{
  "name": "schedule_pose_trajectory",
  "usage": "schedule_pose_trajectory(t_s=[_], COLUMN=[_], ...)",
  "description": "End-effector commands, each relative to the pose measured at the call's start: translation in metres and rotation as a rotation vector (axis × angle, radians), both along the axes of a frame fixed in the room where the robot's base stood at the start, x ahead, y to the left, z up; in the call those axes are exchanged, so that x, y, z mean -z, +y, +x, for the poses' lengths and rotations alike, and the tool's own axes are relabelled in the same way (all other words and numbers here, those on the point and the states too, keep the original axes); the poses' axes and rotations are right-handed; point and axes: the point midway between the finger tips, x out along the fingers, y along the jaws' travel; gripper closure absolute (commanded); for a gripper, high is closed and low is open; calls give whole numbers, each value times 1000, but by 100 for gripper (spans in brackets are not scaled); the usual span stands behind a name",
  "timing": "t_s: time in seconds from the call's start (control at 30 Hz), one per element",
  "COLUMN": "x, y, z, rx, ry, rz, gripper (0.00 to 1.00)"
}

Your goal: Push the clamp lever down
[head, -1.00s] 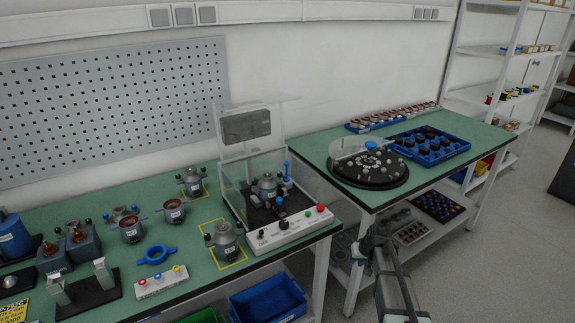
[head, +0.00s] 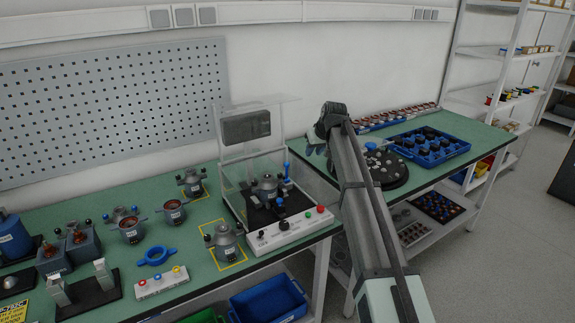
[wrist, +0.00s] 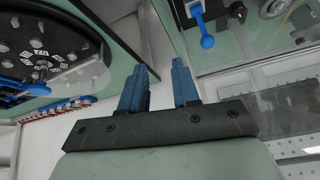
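The blue clamp lever (head: 287,169) stands upright inside the test station (head: 292,231), at its right side. A grey motor part (head: 268,183) sits in the station, left of the lever. My gripper (head: 313,145) is raised to the right of the station, apart from the lever. In the wrist view my two blue fingers (wrist: 160,82) are apart with nothing between them.
The station's clear cover (head: 259,106) is raised behind it. A black round turntable (head: 394,179) stands on the right table, partly hidden by my arm. A blue tray (head: 430,152) of dark parts is beyond it. A gap separates the two tables.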

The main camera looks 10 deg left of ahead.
Motion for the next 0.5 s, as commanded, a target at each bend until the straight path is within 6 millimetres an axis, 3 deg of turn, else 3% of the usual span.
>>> schedule_pose_trajectory(t_s=[0.03, 0.2, 0.37, 0.5], x=[-16, -44, -53, -46], y=[21, 57, 69, 72], z=[-5, -29, -40, -39], rx=[-14, -24, -23, -22], ry=[19, 79, 103, 108], rz=[-23, -93, -122, -127], gripper=[69, 69, 69, 69])
